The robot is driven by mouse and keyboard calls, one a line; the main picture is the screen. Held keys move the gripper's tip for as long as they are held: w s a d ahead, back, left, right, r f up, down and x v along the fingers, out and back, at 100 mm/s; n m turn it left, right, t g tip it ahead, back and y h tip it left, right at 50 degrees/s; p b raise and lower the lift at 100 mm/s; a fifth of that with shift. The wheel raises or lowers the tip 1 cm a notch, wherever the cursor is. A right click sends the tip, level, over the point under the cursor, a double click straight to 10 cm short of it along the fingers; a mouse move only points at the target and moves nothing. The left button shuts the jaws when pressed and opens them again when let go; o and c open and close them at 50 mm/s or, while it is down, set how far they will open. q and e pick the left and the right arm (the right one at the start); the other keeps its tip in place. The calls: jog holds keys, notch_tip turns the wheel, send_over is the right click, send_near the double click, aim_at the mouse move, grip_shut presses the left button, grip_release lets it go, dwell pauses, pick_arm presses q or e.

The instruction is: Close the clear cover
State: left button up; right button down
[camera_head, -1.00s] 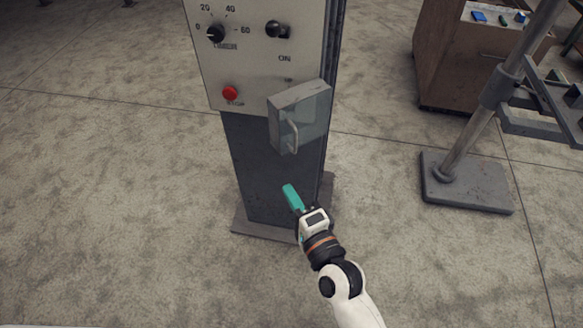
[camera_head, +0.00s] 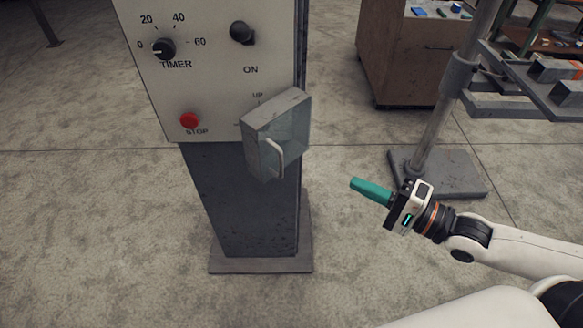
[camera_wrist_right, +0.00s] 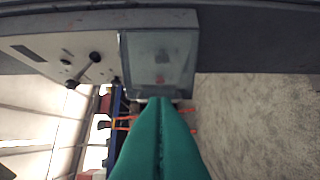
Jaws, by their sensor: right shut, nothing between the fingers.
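The clear cover (camera_head: 283,152) is a see-through box-like flap with a grey frame at the lower right of the control panel (camera_head: 215,60). It stands out from the panel face, swung open, and a pale curved handle (camera_head: 276,158) is on it. My right gripper (camera_head: 354,183) is shut and empty, its green fingers pointing left, to the right of the cover and a little lower, apart from it. In the right wrist view the cover (camera_wrist_right: 160,58) is straight beyond the shut green fingertips (camera_wrist_right: 160,100). My left gripper is not in view.
The panel carries a timer knob (camera_head: 163,48), a black switch (camera_head: 242,33) and a red stop button (camera_head: 190,120). A grey stand (camera_head: 438,172) and a brown cabinet (camera_head: 400,65) are behind to the right. Open concrete floor lies around the pedestal.

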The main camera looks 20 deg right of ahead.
send_near(285, 140)
jog(key=a+f, duration=0.1)
jog(key=a, duration=0.1)
jog(key=shift+w+a+f, duration=0.1)
jog(key=shift+a+f, duration=0.05)
jog(key=shift+a, duration=1.65)
